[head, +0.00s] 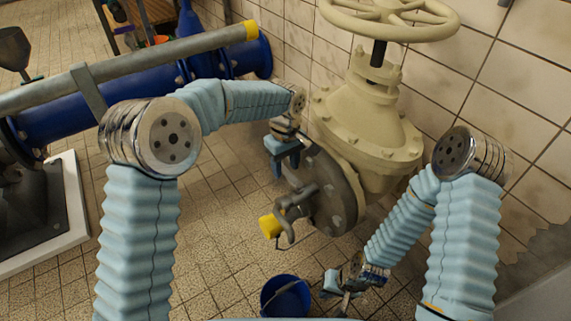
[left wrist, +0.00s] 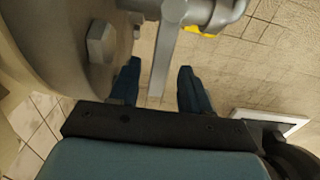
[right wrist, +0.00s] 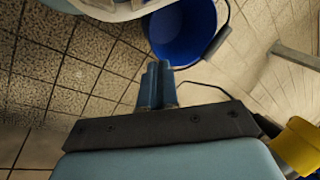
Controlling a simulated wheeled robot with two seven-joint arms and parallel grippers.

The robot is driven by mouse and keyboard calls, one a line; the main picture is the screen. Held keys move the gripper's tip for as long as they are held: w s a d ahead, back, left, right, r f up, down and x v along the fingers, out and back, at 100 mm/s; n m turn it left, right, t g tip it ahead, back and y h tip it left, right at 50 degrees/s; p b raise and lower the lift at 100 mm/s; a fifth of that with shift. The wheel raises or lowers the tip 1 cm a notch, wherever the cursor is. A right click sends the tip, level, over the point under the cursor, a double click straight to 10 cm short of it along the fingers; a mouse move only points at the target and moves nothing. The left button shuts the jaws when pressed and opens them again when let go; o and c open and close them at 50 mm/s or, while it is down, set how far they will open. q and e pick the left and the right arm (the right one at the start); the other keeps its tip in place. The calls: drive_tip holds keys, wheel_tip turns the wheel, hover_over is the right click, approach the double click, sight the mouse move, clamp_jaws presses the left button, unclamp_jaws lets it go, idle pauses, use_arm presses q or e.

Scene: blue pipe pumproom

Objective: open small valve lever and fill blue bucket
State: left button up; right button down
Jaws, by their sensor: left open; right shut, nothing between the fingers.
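The small valve (head: 298,203) with a yellow-rimmed spout (head: 269,226) sticks out of the round flange. Its grey lever (left wrist: 163,55) shows in the left wrist view, reaching down between the two fingers of my left gripper (head: 284,165). That gripper is open beside the flange, with a gap visible on each side of the lever. The blue bucket (head: 286,298) stands on the floor below the spout, its thin dark handle visible. My right gripper (right wrist: 157,85) is shut and empty, low at the right of the bucket. The bucket also shows in the right wrist view (right wrist: 185,32).
A cream gate valve with a large handwheel (head: 388,18) stands against the tiled wall above the flange. A thick blue pipe (head: 75,118) and a grey rail (head: 150,58) run at the left. Tiled floor (head: 215,240) is clear left of the bucket.

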use_arm(q)
clamp_jaws()
idle(0.3)
drive_tip(key=n, duration=0.1)
drive_tip(key=s+a+n, duration=0.1)
drive_tip(key=n, duration=0.2)
drive_tip(key=shift+s+a+b, duration=0.25)
drive_tip(key=shift+a+b, duration=0.05)
drive_tip(key=shift+b, duration=0.05)
unclamp_jaws()
drive_tip(key=shift+r, duration=0.15)
